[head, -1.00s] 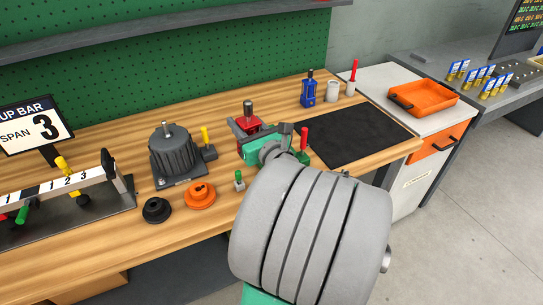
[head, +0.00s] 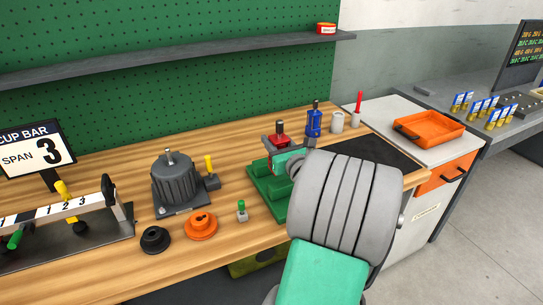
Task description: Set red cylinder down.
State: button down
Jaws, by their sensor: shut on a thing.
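My gripper (head: 283,143) is shut on the red cylinder (head: 281,139), which has a dark rod on top and looks upright. The gripper holds it at the back of the green fixture (head: 264,188) on the wooden bench. My wrist and forearm hide the cylinder's lower part and the fixture's right side. I cannot tell whether the cylinder's base touches anything. A similar blue cylinder (head: 313,124) stands upright behind it to the right.
A grey motor (head: 175,180), an orange flange (head: 201,226), a black ring (head: 154,240) and a small green-topped part (head: 242,211) stand to the left. A white cup (head: 337,122) and a dark mat (head: 372,150) lie to the right. An orange tray (head: 430,130) sits beyond.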

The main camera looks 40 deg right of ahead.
jog(key=shift+w+d+f+b, duration=0.2)
jog(key=shift+w+f, duration=0.3)
jog(key=shift+f, duration=0.6)
jog(key=shift+w+d+f+b, duration=0.1)
jog(key=shift+w+d+f, duration=0.25)
jog(key=shift+f, duration=0.75)
jog(key=shift+w+d+f+b, duration=0.15)
jog(key=shift+w+f, duration=0.45)
jog(key=shift+f, duration=0.5)
jog(key=shift+a, duration=0.1)
jog(key=shift+f, duration=0.2)
jog(key=c, duration=0.9)
grip_release()
jog(key=shift+r, duration=0.2)
jog(key=b+v, duration=0.1)
jog(key=v, duration=1.1)
